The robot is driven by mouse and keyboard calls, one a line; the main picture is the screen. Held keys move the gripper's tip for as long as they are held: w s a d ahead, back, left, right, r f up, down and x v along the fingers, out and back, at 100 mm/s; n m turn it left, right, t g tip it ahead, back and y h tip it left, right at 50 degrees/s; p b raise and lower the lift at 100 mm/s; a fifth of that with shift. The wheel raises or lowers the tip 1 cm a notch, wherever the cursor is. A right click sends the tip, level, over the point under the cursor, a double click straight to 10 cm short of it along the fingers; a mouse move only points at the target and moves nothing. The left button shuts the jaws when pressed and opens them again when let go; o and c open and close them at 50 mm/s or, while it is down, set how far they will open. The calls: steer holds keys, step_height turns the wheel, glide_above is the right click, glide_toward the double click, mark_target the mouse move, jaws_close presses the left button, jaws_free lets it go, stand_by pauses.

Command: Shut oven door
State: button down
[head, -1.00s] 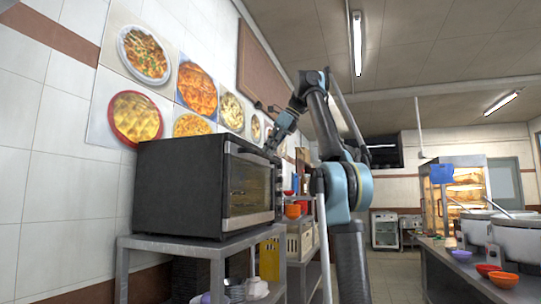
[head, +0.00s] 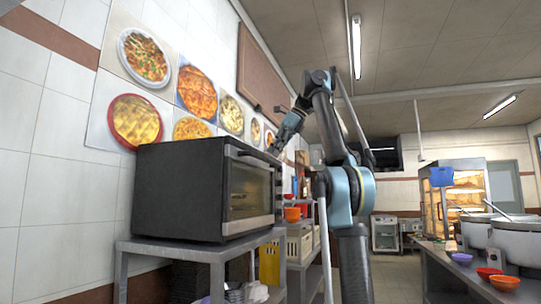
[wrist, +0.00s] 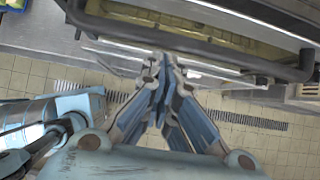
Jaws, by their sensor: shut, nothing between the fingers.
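The oven (head: 180,190) is a black box in the head view, its front facing right. Its door (head: 250,190) has a glass window and stands upright, close against the body. I cannot tell whether it is fully shut. A dark handle (head: 248,154) runs along the door's top edge. My gripper (head: 271,150) is at the far upper corner of the door. In the wrist view its fingers (wrist: 163,62) are together and empty, just beside the dark handle bar (wrist: 215,57). I cannot tell whether they touch it.
The oven stands on a metal table (head: 210,250) against a tiled wall with food pictures. Beyond is a shelf with crates (head: 298,246) and orange bowls (head: 292,214). A counter with stockpots (head: 515,238) stands at the right. The aisle floor between is clear.

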steer(key=s+d, duration=0.3)
steer(key=d, duration=0.6)
steer(key=shift+s, duration=0.15)
steer(key=shift+d, duration=0.1)
steer(key=s+d+f+n+h, duration=0.2)
steer(key=s+f+n, duration=0.5)
steer(key=f, duration=1.7)
steer(key=s+d+f+n+h, duration=0.2)
steer(key=s+f+n, duration=0.6)
steer(key=f, duration=1.6)
steer(key=s+d+f+n+h, duration=0.2)
steer(key=s+f+n, duration=0.5)
steer(key=f, duration=1.7)
steer(key=s, duration=0.5)
steer(key=shift+h, duration=0.3)
